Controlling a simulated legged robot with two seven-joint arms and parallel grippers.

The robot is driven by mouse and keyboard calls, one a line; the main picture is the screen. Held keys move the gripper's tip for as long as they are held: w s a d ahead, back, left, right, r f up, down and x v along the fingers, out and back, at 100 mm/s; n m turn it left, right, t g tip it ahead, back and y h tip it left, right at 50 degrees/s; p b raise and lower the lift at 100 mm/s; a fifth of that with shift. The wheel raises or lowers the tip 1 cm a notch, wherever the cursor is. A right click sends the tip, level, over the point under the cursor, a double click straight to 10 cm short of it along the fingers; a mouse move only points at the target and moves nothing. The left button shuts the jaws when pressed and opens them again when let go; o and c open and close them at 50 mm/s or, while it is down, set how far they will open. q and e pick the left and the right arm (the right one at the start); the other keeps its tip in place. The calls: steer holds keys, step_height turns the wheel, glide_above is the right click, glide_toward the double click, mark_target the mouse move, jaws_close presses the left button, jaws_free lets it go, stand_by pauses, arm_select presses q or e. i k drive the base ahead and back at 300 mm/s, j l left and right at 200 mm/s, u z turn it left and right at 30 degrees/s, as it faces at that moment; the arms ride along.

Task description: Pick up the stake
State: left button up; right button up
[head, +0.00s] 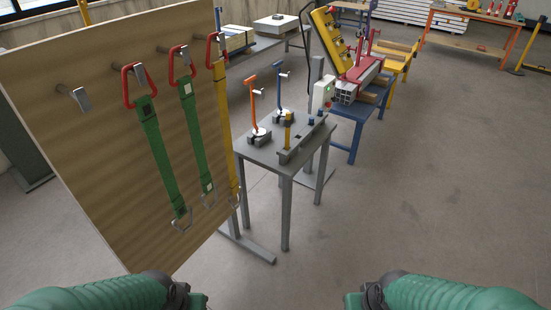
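A grey table (262,160) stands ahead, near the middle of the view. On it, an orange upright piece (252,105) and a blue upright piece (279,95) stand on round white bases, each with a small side handle. A grey bar (301,143) beside them bears a short yellow post (288,131) and a small blue peg. I cannot tell which of these is the stake. My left gripper (197,302) and my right gripper (354,302) show only in part at the bottom edge, far from the table. Their fingertips are hidden, and I see nothing held.
A wooden board (95,150) with hooks fills the left. Green straps (155,160) and a yellow strap (223,120) hang from it. A blue bench (352,135) with a red-and-grey machine stands behind the table. The floor at right is clear.

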mark_target(288, 116)
steer(key=i+j+z, duration=0.1)
steer(key=i, duration=0.45)
steer(key=i+l+u, duration=0.15)
steer(key=u, duration=1)
